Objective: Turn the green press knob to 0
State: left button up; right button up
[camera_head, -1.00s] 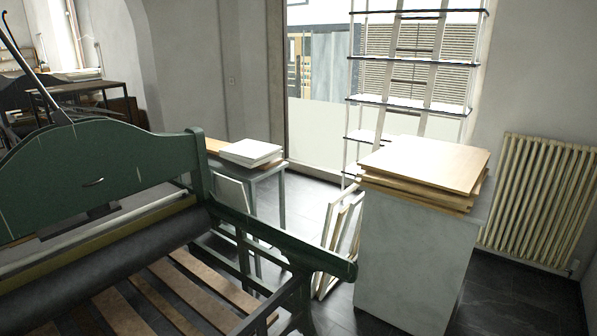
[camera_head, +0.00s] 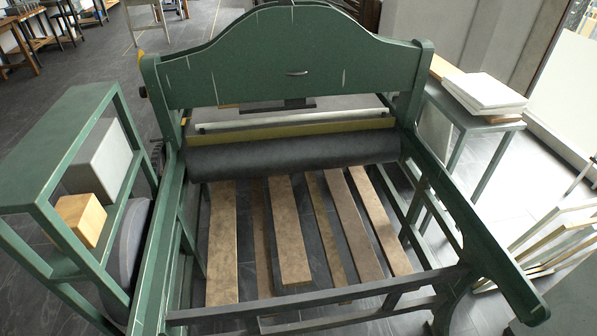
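The green press (camera_head: 290,62) fills the middle of the head view, with its tall curved headboard at the back. A dark roller (camera_head: 295,153) lies across it below a yellow bar. A small dark round part (camera_head: 142,91) sits on the outer left side of the headboard; I cannot tell whether it is a knob. No green knob or number scale can be made out. Neither of my grippers is in view.
A green side frame (camera_head: 75,140) with a grey box and a wooden block (camera_head: 80,219) stands at the left. A table with white sheets (camera_head: 485,92) is at the right. Frames (camera_head: 562,238) lean at the lower right. Dark floor is open at the upper left.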

aim_at(143, 91)
jog(key=i+l+u, duration=0.15)
jog(key=u, duration=0.15)
jog(key=k+j+z, duration=0.1)
jog(key=j+z, duration=0.15)
jog(key=j, duration=2.05)
